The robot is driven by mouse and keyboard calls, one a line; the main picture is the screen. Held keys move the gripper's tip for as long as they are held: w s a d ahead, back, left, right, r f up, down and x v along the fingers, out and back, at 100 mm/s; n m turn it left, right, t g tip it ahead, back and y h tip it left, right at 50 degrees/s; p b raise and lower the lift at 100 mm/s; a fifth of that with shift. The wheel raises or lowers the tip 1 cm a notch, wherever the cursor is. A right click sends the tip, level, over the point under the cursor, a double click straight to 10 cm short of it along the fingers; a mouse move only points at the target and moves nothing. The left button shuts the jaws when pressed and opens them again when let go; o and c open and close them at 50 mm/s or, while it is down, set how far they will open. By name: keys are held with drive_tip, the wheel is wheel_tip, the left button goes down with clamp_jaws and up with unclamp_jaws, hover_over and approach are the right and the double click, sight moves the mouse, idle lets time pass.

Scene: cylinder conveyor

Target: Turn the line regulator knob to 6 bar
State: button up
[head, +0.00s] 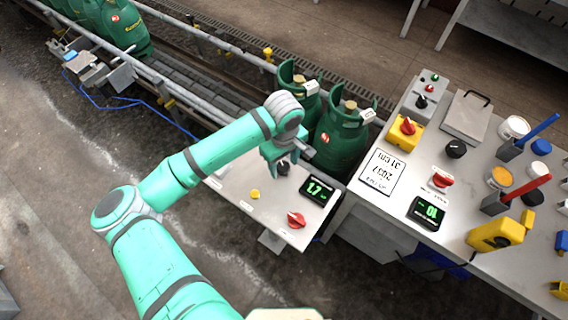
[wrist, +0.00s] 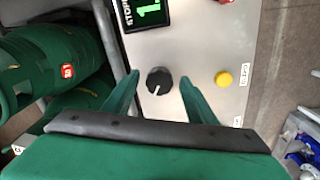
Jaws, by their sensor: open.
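A black round knob (wrist: 159,80) with a white pointer mark sits on a light grey panel (wrist: 205,50). In the wrist view the mark points toward the bottom of the picture, slightly left. The knob also shows in the head view (head: 283,169), partly hidden by my gripper (head: 277,155). My gripper is open, its two green fingers on either side of the knob in the wrist view (wrist: 160,78). I cannot tell whether they touch it. A display (head: 317,190) beside the knob reads about 1.7 in green; the wrist view cuts it off.
The panel also carries a yellow button (head: 255,194) and a red knob (head: 296,219). Green gas cylinders (head: 340,140) stand close behind the panel.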

drive_tip(key=shift+f, duration=0.15)
drive_tip(key=shift+c, duration=0.7)
drive_tip(key=c, duration=0.9)
drive_tip(key=shift+w, duration=0.1)
